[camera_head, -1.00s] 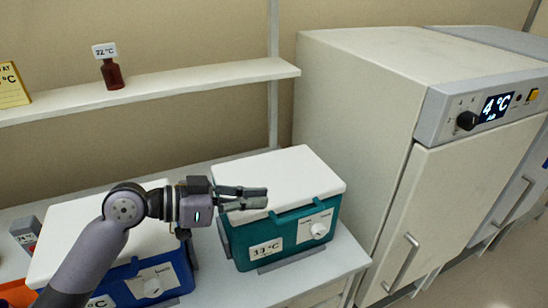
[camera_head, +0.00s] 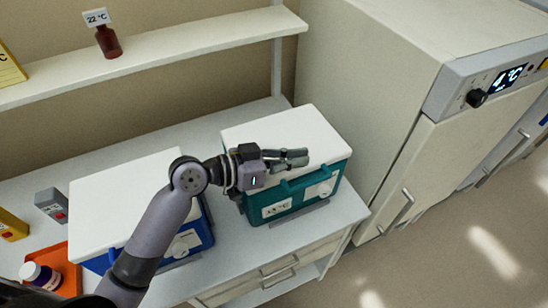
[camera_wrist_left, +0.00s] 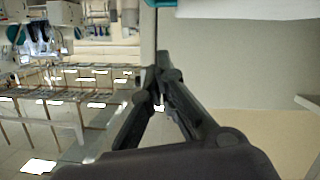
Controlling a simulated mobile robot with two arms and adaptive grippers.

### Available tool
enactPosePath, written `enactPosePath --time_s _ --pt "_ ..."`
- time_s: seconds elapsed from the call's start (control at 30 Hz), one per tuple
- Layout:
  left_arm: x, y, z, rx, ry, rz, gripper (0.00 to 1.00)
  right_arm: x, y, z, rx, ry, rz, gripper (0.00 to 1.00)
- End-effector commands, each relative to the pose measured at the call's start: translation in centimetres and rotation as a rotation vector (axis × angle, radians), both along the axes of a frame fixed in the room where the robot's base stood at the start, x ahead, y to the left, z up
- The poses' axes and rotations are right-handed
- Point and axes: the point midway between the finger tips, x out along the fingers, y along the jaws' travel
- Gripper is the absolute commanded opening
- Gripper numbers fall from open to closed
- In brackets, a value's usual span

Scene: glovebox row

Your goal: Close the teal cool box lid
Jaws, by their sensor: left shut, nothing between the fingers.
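The teal cool box (camera_head: 290,198) stands on the bench with its white lid (camera_head: 310,128) lying flat over it; the lid looks down on the body. A label and a white dial are on its front. My left gripper (camera_head: 303,158) is shut and empty, at the front part of the lid, hiding some of the lid and front edge. I cannot tell whether the fingers touch the lid. In the left wrist view the shut fingers (camera_wrist_left: 157,72) point up the picture, with a white and teal edge beyond them at the top. My right gripper is not in view.
A blue cool box (camera_head: 186,240) with a white lid stands left, partly behind my left arm. A tall cream cabinet (camera_head: 420,170) with a 4 °C display is at the right. A shelf (camera_head: 200,48) runs above the bench. An orange tray (camera_head: 62,262) holds a bottle.

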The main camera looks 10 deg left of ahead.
Motion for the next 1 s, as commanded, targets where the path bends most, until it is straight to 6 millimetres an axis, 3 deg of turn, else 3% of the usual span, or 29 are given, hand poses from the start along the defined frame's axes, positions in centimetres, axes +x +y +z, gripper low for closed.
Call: enactPosePath --time_s 0.07,0.1,0.3,0.77,1.0 --pt "0.8 -1.4 -0.2 -0.003 0.0 -0.003 0.0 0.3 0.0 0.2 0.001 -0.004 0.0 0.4" --pt "0.4 -1.3 -1.9 -0.001 0.005 -0.001 0.0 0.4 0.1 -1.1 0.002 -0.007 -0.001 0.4" --pt "-0.1 -1.5 -3.9 -0.001 0.002 -0.001 0.0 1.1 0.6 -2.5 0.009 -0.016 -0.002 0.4" --pt "-0.2 -1.6 -4.3 0.0 0.001 -0.001 0.0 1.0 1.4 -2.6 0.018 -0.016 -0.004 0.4" --pt "-0.4 -1.7 -6.3 0.028 -0.033 -0.001 0.0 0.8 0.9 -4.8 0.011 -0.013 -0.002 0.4"
